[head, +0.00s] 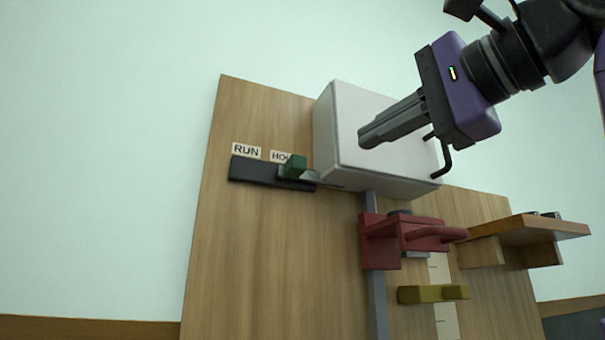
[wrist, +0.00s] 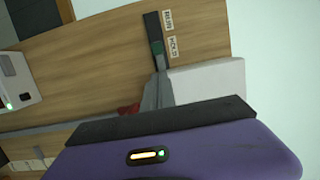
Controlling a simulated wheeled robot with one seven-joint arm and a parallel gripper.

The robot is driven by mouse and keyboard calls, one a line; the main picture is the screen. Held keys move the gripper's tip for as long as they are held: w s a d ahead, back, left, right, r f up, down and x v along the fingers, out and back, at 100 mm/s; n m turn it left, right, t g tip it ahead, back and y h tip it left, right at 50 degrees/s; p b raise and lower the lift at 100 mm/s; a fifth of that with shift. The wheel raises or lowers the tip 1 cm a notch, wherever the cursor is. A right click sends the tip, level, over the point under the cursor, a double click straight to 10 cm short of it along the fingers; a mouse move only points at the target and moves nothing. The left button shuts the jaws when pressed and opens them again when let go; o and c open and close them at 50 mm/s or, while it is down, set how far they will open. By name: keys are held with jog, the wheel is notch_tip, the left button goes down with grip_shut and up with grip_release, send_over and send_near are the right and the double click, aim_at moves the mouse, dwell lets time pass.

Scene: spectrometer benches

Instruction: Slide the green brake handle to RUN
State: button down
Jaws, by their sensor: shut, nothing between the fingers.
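The green brake handle (head: 294,167) sits on a dark track (head: 258,172) on the wooden panel, at the right part of the track by the HOLD label (head: 279,156), which it partly covers. The RUN label (head: 246,150) is at the track's left end. In the wrist view the green handle (wrist: 157,48) shows on the dark track (wrist: 151,24), beside the HOLD label (wrist: 173,47) and below the RUN label (wrist: 168,19). My gripper (head: 366,137) is shut and empty, in front of the white box, right of the handle and apart from it.
A white box (head: 345,125) stands out from the panel just right of the handle. Below it are a red carriage with a handle (head: 380,246) on a grey rail (head: 376,305) and a yellow block (head: 432,294). A wooden shelf (head: 520,230) juts out at right.

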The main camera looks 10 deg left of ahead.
aim_at(330, 157)
jog(key=shift+w+a, duration=0.25)
jog(key=p+x, duration=0.3)
jog(key=x, duration=0.5)
jog(key=shift+w+a+r+p, duration=0.15)
jog(key=shift+w+a+p, duration=0.1)
jog(key=shift+p, duration=0.15)
jog(key=shift+w+a, duration=0.45)
